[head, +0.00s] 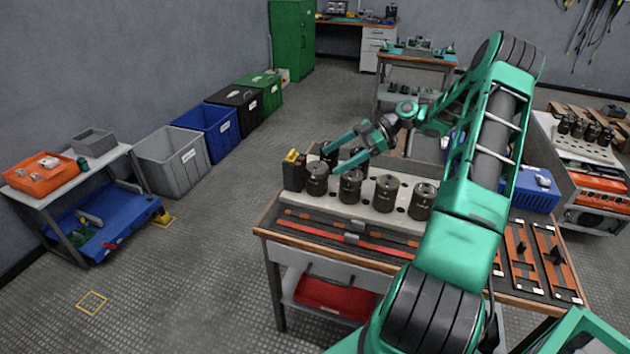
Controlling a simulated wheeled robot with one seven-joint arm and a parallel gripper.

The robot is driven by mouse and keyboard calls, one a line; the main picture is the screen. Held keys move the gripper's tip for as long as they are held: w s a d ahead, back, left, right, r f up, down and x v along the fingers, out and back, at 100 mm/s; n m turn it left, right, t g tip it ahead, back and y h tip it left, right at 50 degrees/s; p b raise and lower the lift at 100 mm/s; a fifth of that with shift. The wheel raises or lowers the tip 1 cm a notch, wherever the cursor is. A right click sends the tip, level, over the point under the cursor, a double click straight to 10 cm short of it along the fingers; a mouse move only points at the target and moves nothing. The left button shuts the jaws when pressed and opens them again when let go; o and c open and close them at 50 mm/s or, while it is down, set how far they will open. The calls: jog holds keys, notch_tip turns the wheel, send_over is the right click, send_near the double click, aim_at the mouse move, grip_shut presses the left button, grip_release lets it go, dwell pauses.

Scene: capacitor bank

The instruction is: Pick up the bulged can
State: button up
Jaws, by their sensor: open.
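A row of dark brown cylindrical cans stands upright on a pale board with holes (405,219) on the workbench. The leftmost front can (317,180) has lighter marks on its top. To its right stand a second can (350,188), a third can (386,195) and a fourth can (423,201). Another dark can (328,154) shows partly behind. I cannot tell from this view which can is bulged. My gripper (333,158) is open, its green fingers pointing left over the left end of the row. I cannot tell whether a finger touches a can.
A black box with a yellow top (294,170) stands at the board's left end. Red bars (340,234) lie along the bench front. Red fixtures (535,258) lie at the bench's right. Bins, including a grey bin (172,162), line the left wall.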

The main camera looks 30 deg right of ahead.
aim_at(320, 166)
jog(key=x, duration=0.5)
jog(key=shift+a, duration=0.1)
jog(key=shift+w+r, duration=0.1)
jog(key=c, duration=2)
